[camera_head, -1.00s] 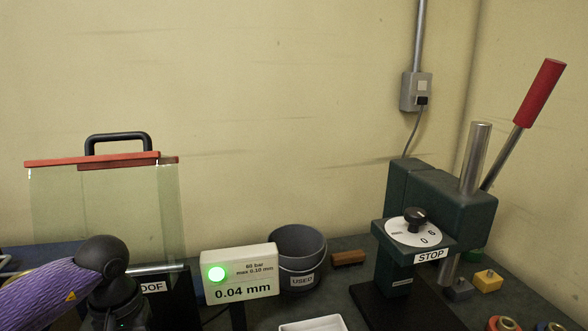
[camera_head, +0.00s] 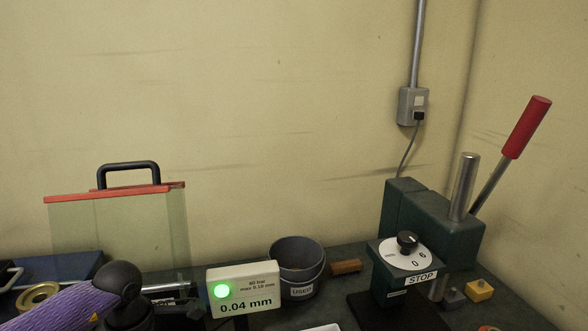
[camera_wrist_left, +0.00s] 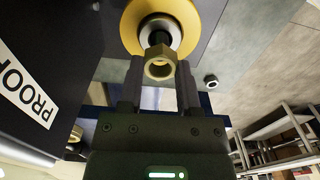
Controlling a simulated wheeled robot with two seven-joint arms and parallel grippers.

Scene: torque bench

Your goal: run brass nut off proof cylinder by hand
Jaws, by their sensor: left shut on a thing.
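The brass nut (camera_wrist_left: 160,63) shows in the left wrist view between my left fingertips (camera_wrist_left: 160,68); my left gripper is shut on it. The nut sits at the end of a dark stud (camera_wrist_left: 158,38) that comes out of a silver collar inside a yellow ring (camera_wrist_left: 183,25), apparently the end of the proof cylinder. I cannot tell how much thread the nut covers. In the head view my dark wrist and purple arm hide the fingers and the nut. My right gripper is in neither view.
A PROOF label (camera_wrist_left: 25,88) is on a dark block beside the gripper. A clear guard (camera_head: 120,225) stands behind my left arm. The gauge (camera_head: 242,290) shows a green light and 0.04 mm. A grey USED bucket (camera_head: 297,268) and green lever press (camera_head: 425,235) stand to the right.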

